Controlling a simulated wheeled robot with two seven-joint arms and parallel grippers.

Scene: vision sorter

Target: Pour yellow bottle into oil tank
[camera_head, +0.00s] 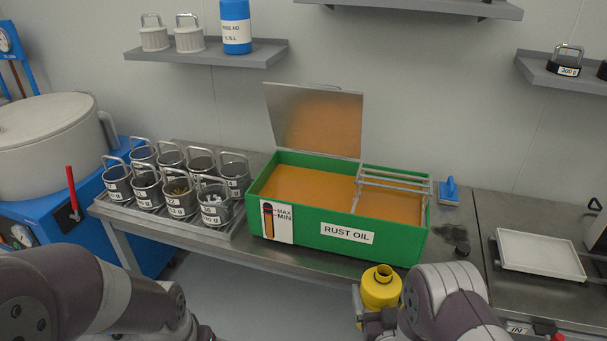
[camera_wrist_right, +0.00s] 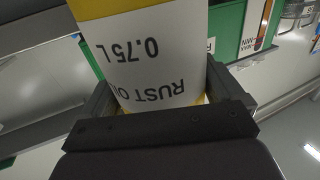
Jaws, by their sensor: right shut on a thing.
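The yellow bottle (camera_head: 381,287) is upright in front of the green oil tank, with its open neck facing up. In the right wrist view the bottle (camera_wrist_right: 150,70) shows a white label reading RUST OIL 0.75 L. My right gripper (camera_head: 372,320) is shut on the bottle; its fingers (camera_wrist_right: 160,100) lie on both sides of the label. The oil tank (camera_head: 309,230) is green, labelled RUST OIL with a MAX/MIN gauge, and holds orange-brown oil. Its lid (camera_head: 315,119) stands open at the back. My left arm is at lower left; its gripper is not visible.
A rack (camera_head: 170,221) with several metal baskets stands left of the tank. A metal grid (camera_head: 394,181) spans the tank's right part. A blue brush (camera_head: 449,191) and a white tray (camera_head: 540,256) are to the right. A shelf (camera_head: 205,54) hangs above left.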

